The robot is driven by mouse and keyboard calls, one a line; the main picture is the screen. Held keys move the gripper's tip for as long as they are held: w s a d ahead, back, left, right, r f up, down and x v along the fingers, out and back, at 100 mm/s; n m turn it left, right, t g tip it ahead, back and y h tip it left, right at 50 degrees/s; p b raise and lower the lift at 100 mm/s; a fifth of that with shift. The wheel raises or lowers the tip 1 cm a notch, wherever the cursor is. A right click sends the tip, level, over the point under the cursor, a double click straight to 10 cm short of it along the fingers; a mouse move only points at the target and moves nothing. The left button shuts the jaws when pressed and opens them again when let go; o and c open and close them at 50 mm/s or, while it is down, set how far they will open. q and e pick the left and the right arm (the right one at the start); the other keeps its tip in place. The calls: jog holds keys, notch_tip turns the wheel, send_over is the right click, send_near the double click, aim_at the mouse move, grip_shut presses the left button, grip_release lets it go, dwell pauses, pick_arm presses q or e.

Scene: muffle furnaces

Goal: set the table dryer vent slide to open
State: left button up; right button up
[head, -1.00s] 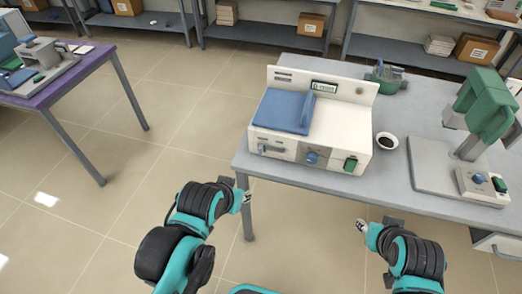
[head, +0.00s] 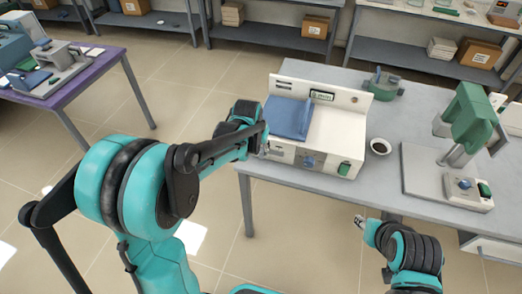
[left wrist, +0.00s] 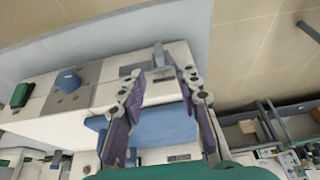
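The white table dryer (head: 330,135) with its blue lid (head: 288,118) stands on the grey table. Its vent slide, a small grey tab (left wrist: 158,55) on a grey plate, shows in the left wrist view, where the dryer appears upside down. In the head view my left arm hides the slide. My left gripper (left wrist: 160,80) is open, its purple-padded fingers spread with the tab just beyond and between the tips. I cannot tell whether they touch it. My right gripper (head: 360,222) is in front of the table, small and unclear.
The dryer front also has a blue knob (head: 308,162) and a green switch (head: 344,169). A dark-filled bowl (head: 380,147) and a green press-like device (head: 468,120) stand to the right. A purple table (head: 95,75) is at the left.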

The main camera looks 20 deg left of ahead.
aim_at(262, 151)
pick_arm(q)
jog(key=b+x, duration=0.3)
jog(key=x, duration=0.4)
jog(key=shift+w+f, duration=0.2)
jog(key=shift+f, duration=0.15)
grip_shut()
